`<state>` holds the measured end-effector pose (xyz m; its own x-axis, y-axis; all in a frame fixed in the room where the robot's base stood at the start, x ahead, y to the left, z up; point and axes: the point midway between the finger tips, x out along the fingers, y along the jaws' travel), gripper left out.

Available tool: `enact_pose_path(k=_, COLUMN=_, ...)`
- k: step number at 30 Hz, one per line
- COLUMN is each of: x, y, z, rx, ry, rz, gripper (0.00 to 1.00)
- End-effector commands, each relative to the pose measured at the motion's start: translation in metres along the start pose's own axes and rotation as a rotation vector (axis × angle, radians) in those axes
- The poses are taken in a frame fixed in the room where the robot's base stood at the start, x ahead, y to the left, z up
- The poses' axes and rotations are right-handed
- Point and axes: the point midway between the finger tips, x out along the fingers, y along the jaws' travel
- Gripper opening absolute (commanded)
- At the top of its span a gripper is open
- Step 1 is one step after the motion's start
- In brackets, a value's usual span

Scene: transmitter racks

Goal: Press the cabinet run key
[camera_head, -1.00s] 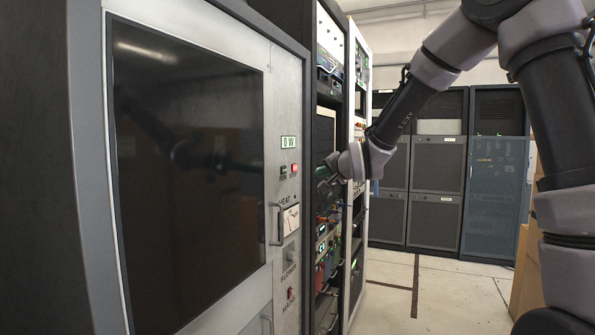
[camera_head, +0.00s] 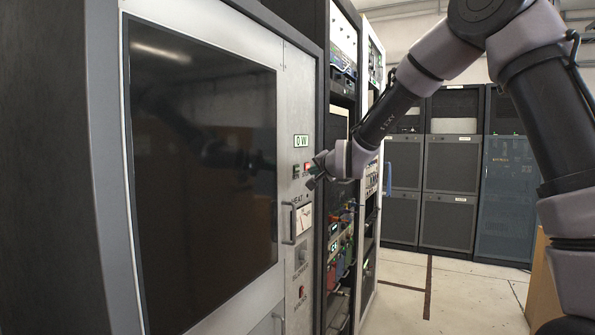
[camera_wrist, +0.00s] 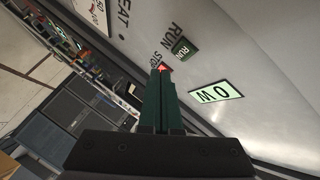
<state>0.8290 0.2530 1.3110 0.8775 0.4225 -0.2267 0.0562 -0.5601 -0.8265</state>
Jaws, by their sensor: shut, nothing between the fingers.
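The run key is a small dark green key (camera_wrist: 183,48) marked RUN on the pale cabinet panel in the wrist view. In the head view the run key (camera_head: 296,172) sits below the green 0 W readout. A red stop key (camera_wrist: 163,68) is beside it, partly hidden by my fingertips. My gripper (camera_wrist: 163,75) is shut and empty, its tips over the edge of the stop key and apart from the run key in the picture. In the head view my gripper (camera_head: 315,174) is at the panel's right edge. I cannot tell whether it touches the panel.
The 0 W readout (camera_wrist: 215,94) is close to the keys. Below them are a meter (camera_head: 304,219), a vertical handle (camera_head: 288,223) and a red mains switch (camera_head: 301,292). Open equipment racks (camera_head: 343,150) stand to the right. The floor (camera_head: 455,300) there is clear.

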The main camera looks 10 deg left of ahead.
Motion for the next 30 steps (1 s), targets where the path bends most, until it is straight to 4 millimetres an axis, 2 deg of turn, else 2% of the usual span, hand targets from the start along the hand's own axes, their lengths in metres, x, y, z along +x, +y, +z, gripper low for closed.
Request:
enact_pose_path(k=9, x=0.014, y=-0.01, z=0.01, rx=0.0, ry=0.0, rz=0.0, gripper=0.0)
enact_pose_path(k=30, x=0.014, y=-0.01, z=0.01, rx=0.0, ry=0.0, rz=0.0, gripper=0.0)
